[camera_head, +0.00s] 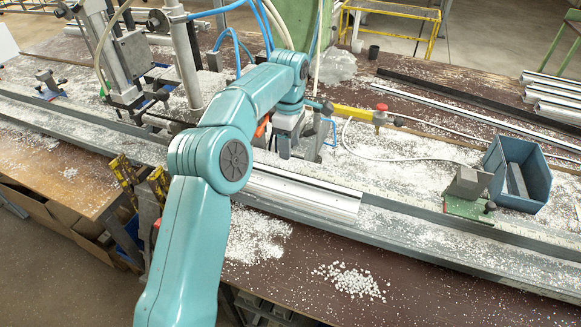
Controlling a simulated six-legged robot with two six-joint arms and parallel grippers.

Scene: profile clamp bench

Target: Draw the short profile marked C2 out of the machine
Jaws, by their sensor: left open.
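A short silver profile (305,195) lies on the long grey rail of the bench, in the middle of the view. I can read no C2 mark on it, and its left end is hidden behind my teal arm. My left arm rises from the bottom and bends over the rail. My left gripper (298,148) points down just behind the profile, open, partly hidden by clutter around it. I cannot tell whether its fingers touch anything. My right gripper is not in view.
A clamp machine (125,55) with hoses stands at back left. A blue bin (518,172) and a grey stop block on a green base (468,190) are at right. A yellow bar with a red knob (380,112) is behind. White chips (350,280) litter the bench.

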